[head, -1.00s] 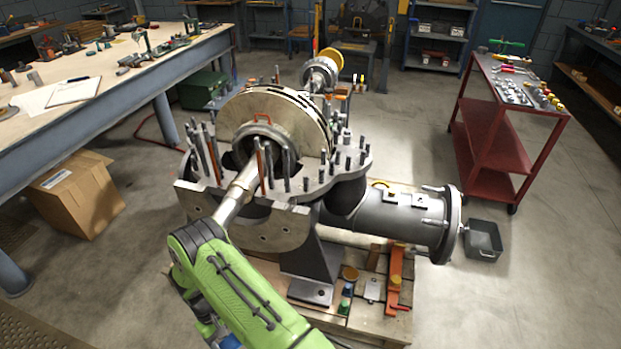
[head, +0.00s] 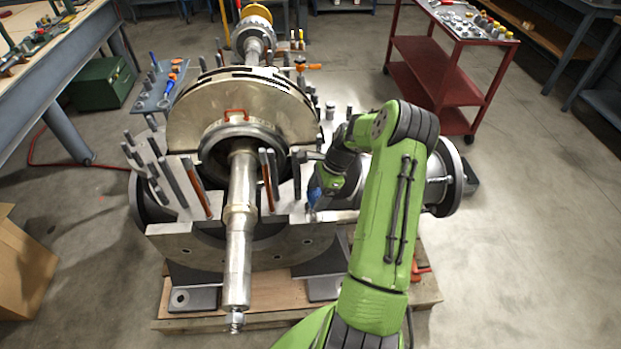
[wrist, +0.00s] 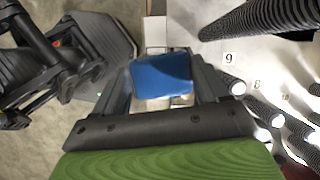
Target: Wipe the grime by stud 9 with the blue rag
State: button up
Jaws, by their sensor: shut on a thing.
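The blue rag (wrist: 161,76) is held between the two fingers of my gripper (wrist: 163,80) in the wrist view. In the head view a bit of the blue rag (head: 314,193) shows at the right side of the casing flange, below my bent arm. The number label 9 (wrist: 229,58) is on the pale flange to the right of the rag, with threaded studs near it. Which stud belongs to the label is hard to tell. I cannot make out the grime; the rag and fingers cover part of the flange edge.
Threaded studs (wrist: 265,108) crowd the right of the wrist view, close to the right finger. In the head view upright studs (head: 270,175) stand around the silver shaft (head: 241,220). A red cart (head: 440,68) stands behind my arm. Floor at right is clear.

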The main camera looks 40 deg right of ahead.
jog(key=shift+w+d+r+m, duration=0.1)
jog(key=shift+d+r+m, duration=0.45)
jog(key=shift+d+m, duration=0.3)
jog(key=shift+f+b, duration=0.55)
jog(key=shift+b, duration=0.05)
notch_tip(320, 180, down, 5)
jog(key=b, duration=0.4)
jog(key=shift+r, duration=0.1)
jog(key=shift+f+b, duration=0.55)
jog(key=shift+f, duration=0.4)
jog(key=shift+a, duration=0.1)
